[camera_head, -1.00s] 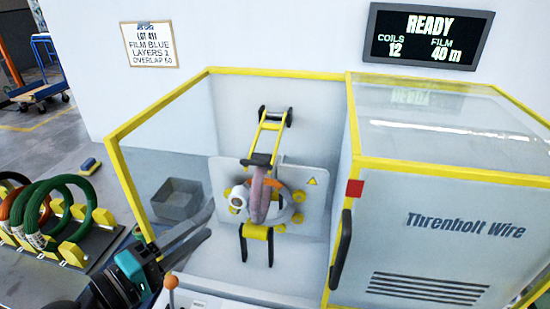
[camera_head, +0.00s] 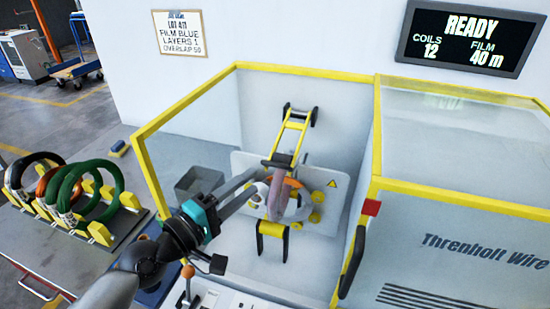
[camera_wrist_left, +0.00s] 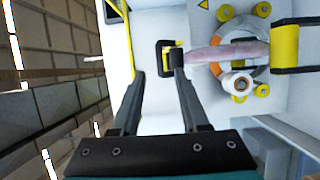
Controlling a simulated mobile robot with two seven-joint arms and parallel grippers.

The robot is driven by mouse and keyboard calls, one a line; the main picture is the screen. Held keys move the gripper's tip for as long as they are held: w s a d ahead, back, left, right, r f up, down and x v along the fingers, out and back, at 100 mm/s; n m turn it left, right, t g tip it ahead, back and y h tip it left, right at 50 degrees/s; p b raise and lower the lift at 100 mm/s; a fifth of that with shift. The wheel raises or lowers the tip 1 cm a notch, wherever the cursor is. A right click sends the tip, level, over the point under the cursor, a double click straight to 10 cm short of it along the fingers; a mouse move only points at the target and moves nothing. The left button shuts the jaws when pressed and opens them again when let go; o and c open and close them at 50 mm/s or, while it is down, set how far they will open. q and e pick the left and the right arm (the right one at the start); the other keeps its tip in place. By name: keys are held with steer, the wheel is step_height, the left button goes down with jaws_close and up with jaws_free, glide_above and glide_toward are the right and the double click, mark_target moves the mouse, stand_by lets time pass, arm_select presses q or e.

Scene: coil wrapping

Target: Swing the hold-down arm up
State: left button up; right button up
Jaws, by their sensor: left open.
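The yellow hold-down arm (camera_head: 292,137) slopes down from a black pivot at the back wall to a black crossbar (camera_head: 276,161) at the top of the coil. The coil (camera_head: 279,200) is a ring, partly pinkish and partly orange, standing among yellow rollers; it also shows in the left wrist view (camera_wrist_left: 225,53). My left gripper (camera_head: 256,182) is open inside the enclosure, just left of the coil and crossbar. In the left wrist view, its open fingers (camera_wrist_left: 158,78) point at a black end piece (camera_wrist_left: 169,58), with nothing seen between them. Contact cannot be told.
Yellow-edged clear panels surround the enclosure, and a door with a black handle (camera_head: 352,264) is at right. A grey bin (camera_head: 198,184) sits left inside. A white film roll (camera_wrist_left: 238,84) is beside the coil. A rack of several coils (camera_head: 75,200) stands at far left.

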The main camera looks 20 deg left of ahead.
mark_target(275, 165)
arm_select(q)
steer(key=shift+p+x, duration=0.7)
steer(key=shift+x, duration=3.65)
steer(key=shift+c, duration=0.3)
jaws_close()
